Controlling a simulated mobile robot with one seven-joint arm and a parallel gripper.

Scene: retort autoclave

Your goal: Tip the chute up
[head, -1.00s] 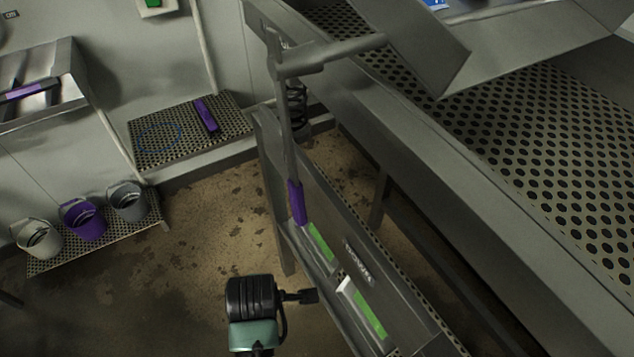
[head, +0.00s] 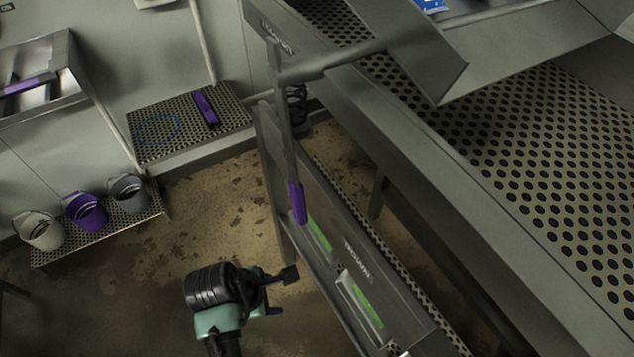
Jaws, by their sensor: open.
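A grey metal chute (head: 415,45) sits at the top of the view, tilted, at the end of a crossbar (head: 330,62). A lever arm (head: 283,125) hangs from the other end of that bar. Its lower end has a purple grip (head: 297,203), pointing down in front of a grey panel. My gripper (head: 284,292) is open and empty, below the purple grip and slightly left of it. It is apart from the grip, with its fingers pointing right. The chute's far end is cut off by the picture's top edge.
A grey panel (head: 345,235) with green-marked slots stands right of my gripper. A long perforated table (head: 540,160) fills the right side. Three buckets (head: 85,212) stand on a low shelf at left. The floor left of the panel is clear.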

